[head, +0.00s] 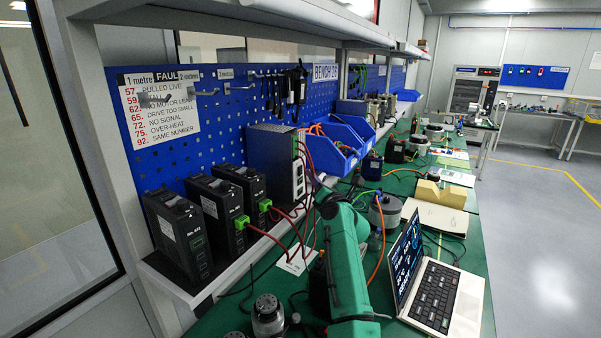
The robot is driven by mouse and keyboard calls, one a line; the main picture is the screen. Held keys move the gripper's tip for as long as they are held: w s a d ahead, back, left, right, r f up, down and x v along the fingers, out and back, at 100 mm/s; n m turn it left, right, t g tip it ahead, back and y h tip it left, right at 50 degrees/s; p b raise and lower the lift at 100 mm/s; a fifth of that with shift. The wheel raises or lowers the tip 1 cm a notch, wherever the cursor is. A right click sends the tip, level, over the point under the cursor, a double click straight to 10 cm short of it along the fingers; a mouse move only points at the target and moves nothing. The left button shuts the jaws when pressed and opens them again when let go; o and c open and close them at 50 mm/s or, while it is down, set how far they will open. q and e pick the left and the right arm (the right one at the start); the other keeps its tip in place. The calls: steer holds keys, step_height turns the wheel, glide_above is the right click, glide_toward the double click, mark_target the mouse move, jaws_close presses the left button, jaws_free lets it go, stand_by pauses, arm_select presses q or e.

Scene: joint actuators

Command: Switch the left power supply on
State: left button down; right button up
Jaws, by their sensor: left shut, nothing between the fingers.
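Several units stand on the shelf at left. The leftmost black unit (179,236) has a small white label and no plug visible. I take it for the left power supply, but its switch is too small to make out. The middle black unit (217,212) and the right black unit (245,190) have green plugs with red wires. My left arm rises in green from the bottom edge. My left gripper (325,182) is at its far end, right of the units and apart from them, shut and empty; its fingertips are hard to make out. My right gripper is out of view.
A grey-fronted box (284,165) with red wires stands behind the black units. Blue bins (333,150) are beyond it. An open laptop (430,290) lies on the green bench at right. A motor (268,316) is at the front. Loose wires cross between shelf and arm.

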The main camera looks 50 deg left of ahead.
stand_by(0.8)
arm_select(q)
steer(key=shift+s+a+r+p, duration=0.15)
steer(key=shift+a+p, duration=0.15)
steer(key=shift+p, duration=0.2)
steer(key=shift+a, duration=0.15)
steer(key=shift+s+a+p, duration=0.2)
steer(key=shift+p, duration=0.25)
stand_by(0.5)
steer(key=shift+w+d+f+b, duration=0.2)
steer(key=shift+d+f+b, duration=0.1)
steer(key=shift+b, duration=0.15)
steer(key=shift+w+d+r, duration=0.1)
steer(key=shift+d+r, duration=0.05)
steer(key=shift+d, duration=0.1)
